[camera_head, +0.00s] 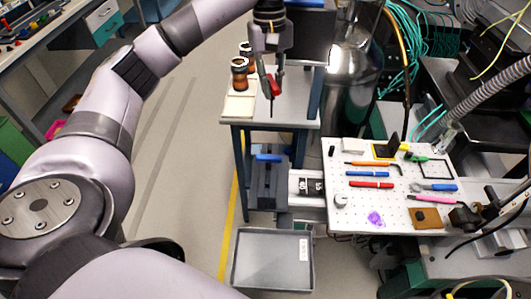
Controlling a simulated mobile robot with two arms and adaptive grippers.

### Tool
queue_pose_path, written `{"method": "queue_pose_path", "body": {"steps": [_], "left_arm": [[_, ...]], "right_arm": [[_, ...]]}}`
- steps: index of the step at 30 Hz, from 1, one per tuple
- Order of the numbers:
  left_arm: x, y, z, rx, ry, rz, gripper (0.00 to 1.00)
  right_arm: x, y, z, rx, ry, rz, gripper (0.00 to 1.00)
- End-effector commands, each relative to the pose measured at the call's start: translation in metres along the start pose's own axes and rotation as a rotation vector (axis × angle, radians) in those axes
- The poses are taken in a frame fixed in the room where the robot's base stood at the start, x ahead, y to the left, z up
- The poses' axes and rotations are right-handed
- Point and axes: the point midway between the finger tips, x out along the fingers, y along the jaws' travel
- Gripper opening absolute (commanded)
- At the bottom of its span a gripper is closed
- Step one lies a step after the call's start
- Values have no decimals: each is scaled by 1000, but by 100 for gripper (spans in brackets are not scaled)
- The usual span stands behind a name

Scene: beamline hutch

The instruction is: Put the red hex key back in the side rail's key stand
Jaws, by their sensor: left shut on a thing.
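My left gripper (273,83) is shut on the red hex key (274,88). It holds the key upright above the grey side table (287,105), with the dark shaft pointing down; whether the tip touches the top cannot be told. I cannot clearly make out the key stand. A blue-grey block (270,180) with a blue piece (269,158) on it sits lower, beside the white perforated board (345,218), and I cannot tell if it is the stand. My right gripper is out of view.
Brown jars (240,74) and a cream pad (239,106) are on the side table, left of the key. The board bears several pens and tools, one a red-handled tool (371,184). A grey tray (271,262) is below. A metal cylinder (354,75) stands right.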

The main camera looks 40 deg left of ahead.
Motion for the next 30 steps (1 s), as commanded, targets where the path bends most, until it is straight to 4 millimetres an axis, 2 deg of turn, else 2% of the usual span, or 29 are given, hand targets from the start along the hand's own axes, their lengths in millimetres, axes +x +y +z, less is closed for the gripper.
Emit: {"method": "queue_pose_path", "body": {"steps": [2,5,18,21,26,30], "left_arm": [[1,-4,-7,-43,-2,2,0],[18,-5,-11,-55,-1,1,0],[129,-6,-23,-51,-2,2,0],[143,-6,-25,-49,1,4,0],[154,-6,-26,-48,1,5,0],[170,-7,-28,-49,0,2,0]], "right_arm": [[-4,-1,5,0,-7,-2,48],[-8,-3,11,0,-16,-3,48],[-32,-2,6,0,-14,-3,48],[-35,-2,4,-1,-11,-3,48],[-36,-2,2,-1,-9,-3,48],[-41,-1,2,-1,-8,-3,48]]}}
